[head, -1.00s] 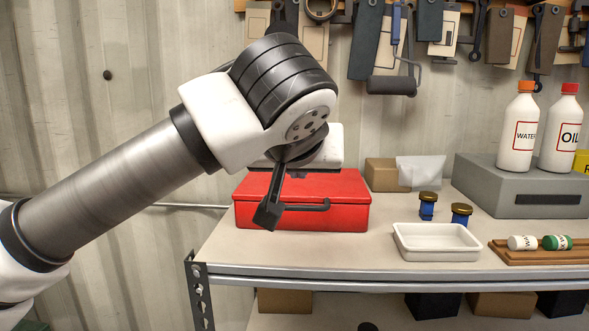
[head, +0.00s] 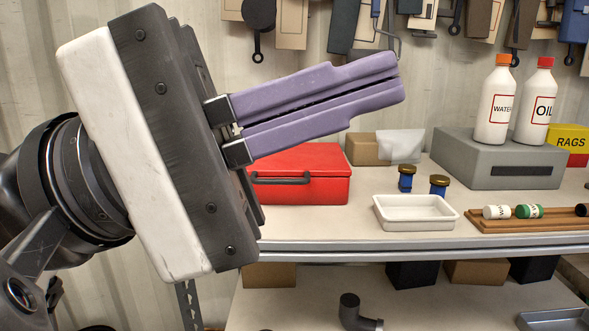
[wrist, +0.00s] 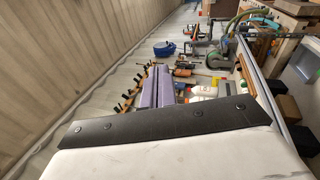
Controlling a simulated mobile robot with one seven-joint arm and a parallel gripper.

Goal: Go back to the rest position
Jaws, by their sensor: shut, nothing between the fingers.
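My gripper (head: 392,78) is in the head view, in front of the shelf at the left and centre. Its two purple fingers lie close together and point right and slightly up, with nothing between them. They are in front of the wall and above the red toolbox (head: 318,188), whose left part my gripper hides. In the wrist view my gripper (wrist: 158,72) shows with its purple fingers together, pointing away over the scene.
The shelf top (head: 340,222) carries a white tray (head: 415,226), two blue pieces with brass tops, a wooden rack (head: 520,226) with small labelled bottles, and a grey case (head: 470,165) bearing WATER (head: 495,105) and OIL (head: 535,105) bottles. Tools hang on the wall behind.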

